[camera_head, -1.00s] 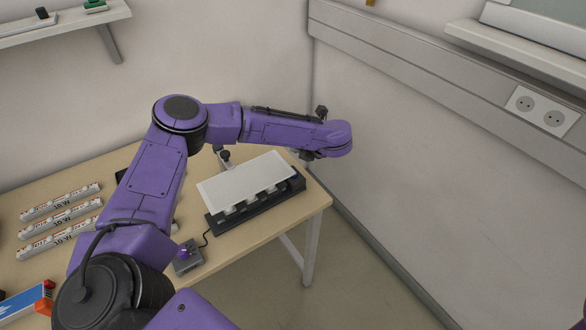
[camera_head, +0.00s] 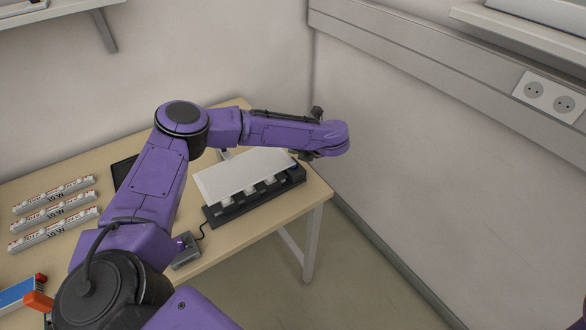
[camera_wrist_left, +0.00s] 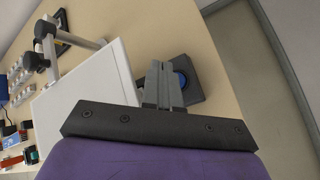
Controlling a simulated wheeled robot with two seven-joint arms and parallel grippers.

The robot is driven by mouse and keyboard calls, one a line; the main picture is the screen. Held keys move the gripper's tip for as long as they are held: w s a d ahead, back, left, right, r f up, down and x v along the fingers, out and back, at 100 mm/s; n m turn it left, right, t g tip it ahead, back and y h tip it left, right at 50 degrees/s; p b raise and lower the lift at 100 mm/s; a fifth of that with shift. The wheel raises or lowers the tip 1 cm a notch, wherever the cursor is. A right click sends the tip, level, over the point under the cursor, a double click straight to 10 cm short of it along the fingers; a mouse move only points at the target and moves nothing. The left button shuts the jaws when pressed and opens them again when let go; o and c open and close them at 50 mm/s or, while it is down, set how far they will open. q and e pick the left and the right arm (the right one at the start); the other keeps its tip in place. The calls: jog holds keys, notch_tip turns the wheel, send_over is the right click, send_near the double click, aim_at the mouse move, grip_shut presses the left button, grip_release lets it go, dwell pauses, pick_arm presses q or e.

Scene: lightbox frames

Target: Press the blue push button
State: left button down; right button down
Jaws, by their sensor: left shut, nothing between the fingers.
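The blue push button (camera_wrist_left: 181,79) sits on a dark square base (camera_wrist_left: 196,92) in the left wrist view, partly hidden by my left gripper (camera_wrist_left: 161,68). The fingers are together and empty. In that view their tips lie beside the button; I cannot tell whether they touch it. In the head view my left gripper (camera_head: 305,155) is at the table's right end, above the end of a black fixture, and mostly hidden by my purple arm. A small blue spot below it may be the button. My right gripper is out of view.
A white panel (camera_head: 240,172) leans over the black fixture (camera_head: 262,202) beside the gripper. A small grey box (camera_head: 187,254) with a purple knob stands at the table's front edge. Several white tubes (camera_head: 52,215) lie at left. The wall is close on the right.

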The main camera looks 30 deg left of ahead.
aim_at(295, 166)
pick_arm(q)
jog(key=shift+f+b, duration=0.9)
jog(key=shift+f, duration=0.55)
jog(key=shift+f, duration=0.1)
dwell(0.7)
jog(key=shift+f+b, duration=0.3)
jog(key=shift+b, duration=0.15)
jog(key=shift+f, duration=0.15)
jog(key=shift+s+d+f+b, duration=0.15)
jog(key=shift+s+f+b, duration=0.2)
jog(key=shift+f+b, duration=0.4)
dwell(0.7)
jog(key=shift+w+r+p, duration=0.15)
jog(key=shift+r+p, duration=0.2)
jog(key=shift+r, duration=0.1)
